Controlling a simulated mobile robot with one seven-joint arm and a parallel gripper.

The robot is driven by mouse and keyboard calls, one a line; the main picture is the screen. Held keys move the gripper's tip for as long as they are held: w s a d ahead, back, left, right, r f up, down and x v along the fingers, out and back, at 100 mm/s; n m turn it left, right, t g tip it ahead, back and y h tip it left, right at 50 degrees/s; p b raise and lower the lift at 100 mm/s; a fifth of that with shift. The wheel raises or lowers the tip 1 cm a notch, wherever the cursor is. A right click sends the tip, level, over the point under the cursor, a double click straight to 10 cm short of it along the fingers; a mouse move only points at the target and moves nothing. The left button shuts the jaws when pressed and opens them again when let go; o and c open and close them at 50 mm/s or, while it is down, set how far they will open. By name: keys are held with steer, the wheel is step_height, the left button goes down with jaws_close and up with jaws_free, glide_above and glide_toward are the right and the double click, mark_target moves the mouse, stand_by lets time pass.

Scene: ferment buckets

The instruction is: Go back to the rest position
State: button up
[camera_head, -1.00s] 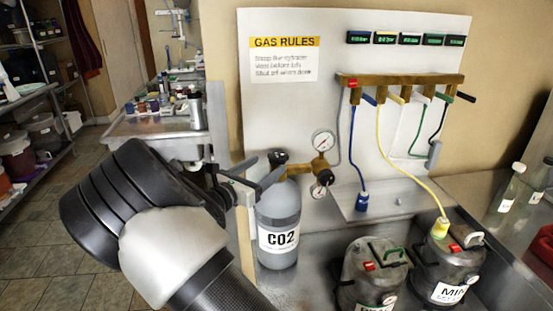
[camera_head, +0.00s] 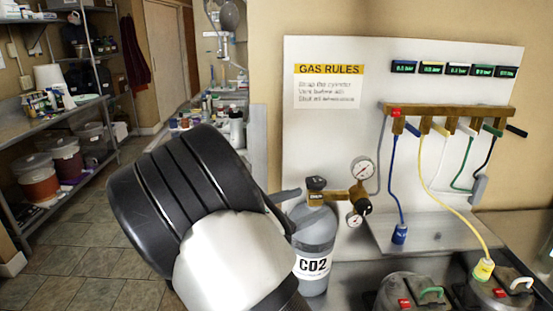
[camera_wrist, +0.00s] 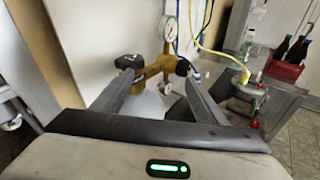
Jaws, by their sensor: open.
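My gripper (camera_wrist: 160,84) is open and empty in the wrist view, its two dark fingers spread wide. Beyond the fingertips are the black valve knob (camera_wrist: 128,62) and the brass regulator (camera_wrist: 157,70) of the gas cylinder. In the head view my black and white arm covers most of the gripper; only a grey finger shows beside the grey CO2 cylinder (camera_head: 315,240). The cylinder stands upright against the white board. I cannot tell whether a finger touches it.
Two metal buckets (camera_head: 410,291) (camera_head: 497,290) stand at the lower right. A brass manifold (camera_head: 450,112) with coloured hoses hangs on the gas board (camera_head: 330,135). Loaded shelves (camera_head: 60,104) stand at the left. The tiled floor (camera_head: 85,255) between is clear.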

steer(key=s+d+r+m+g+y+p, duration=0.2)
steer(key=s+d+m+g+y, duration=0.15)
steer(key=s+d+m, duration=0.35)
steer(key=s+d+r+m+g+y+p, duration=0.1)
steer(key=s+d+r+m+g+y, duration=0.15)
steer(key=s+d+m+g, duration=0.4)
steer(key=s+a+r+m+t+y+p, duration=0.2)
steer(key=s+a+r+m+y, duration=0.1)
steer(key=s, duration=0.5)
steer(key=s+a+r+m+t+y+p, duration=0.2)
steer(key=s+a+r+m+t+y, duration=0.1)
steer(key=s+r+m, duration=0.4)
steer(key=shift+s+a+r+t+y, duration=0.3)
steer(key=shift+s+a+r+y, duration=0.2)
steer(key=shift+s+a, duration=0.65)
steer(key=shift+d+m, duration=0.1)
steer(key=shift+m, duration=0.15)
